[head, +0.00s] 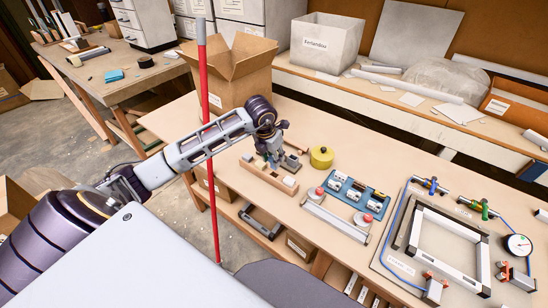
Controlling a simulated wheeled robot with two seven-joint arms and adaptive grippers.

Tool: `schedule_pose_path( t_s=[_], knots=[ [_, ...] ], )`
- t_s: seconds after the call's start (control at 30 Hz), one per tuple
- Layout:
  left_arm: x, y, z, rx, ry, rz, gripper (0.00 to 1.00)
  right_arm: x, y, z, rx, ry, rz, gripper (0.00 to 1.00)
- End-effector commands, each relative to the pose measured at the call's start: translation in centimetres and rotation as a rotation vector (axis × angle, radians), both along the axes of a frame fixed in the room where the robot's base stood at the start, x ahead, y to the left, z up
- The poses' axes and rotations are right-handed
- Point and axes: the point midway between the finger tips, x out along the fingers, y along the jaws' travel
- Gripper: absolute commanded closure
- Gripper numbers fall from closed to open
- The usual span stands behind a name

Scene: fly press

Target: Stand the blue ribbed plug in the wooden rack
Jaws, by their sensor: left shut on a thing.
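My left gripper (268,150) reaches over the workbench from the left, pointing down. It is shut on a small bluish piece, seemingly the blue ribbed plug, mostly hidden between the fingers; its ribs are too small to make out. The wooden rack (262,180) is a light wooden block lying on the bench just below and in front of the gripper, with pale and dark pieces along its top. The gripper is at its far side, and I cannot tell whether the plug touches the rack. My right gripper is out of view.
A yellow round piece (321,157) stands right of the gripper, near a blue tray (378,207) with white parts. A metal rail (335,218) lies in front. A cardboard box (232,82) stands behind. A red pole (208,130) rises near my arm. A frame assembly (398,238) fills the right.

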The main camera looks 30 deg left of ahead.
Motion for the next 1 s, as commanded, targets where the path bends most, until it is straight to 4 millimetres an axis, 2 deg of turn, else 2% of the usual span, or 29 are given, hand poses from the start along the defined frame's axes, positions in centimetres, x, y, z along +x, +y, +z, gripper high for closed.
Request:
schedule_pose_path(
  t_s=[0.33, 0.57, 1.0],
  knots=[
    [0.0, 0.0, -0.2, 0.000, 0.000, -0.002, 1.00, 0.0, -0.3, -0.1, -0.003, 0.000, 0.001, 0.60],
    [0.0, 0.0, -1.1, 0.000, 0.000, -0.002, 1.00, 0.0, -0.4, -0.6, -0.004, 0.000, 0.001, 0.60],
    [0.0, 0.0, -2.8, 0.000, 0.000, -0.002, 1.00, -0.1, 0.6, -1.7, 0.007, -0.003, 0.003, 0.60]
  ],
)
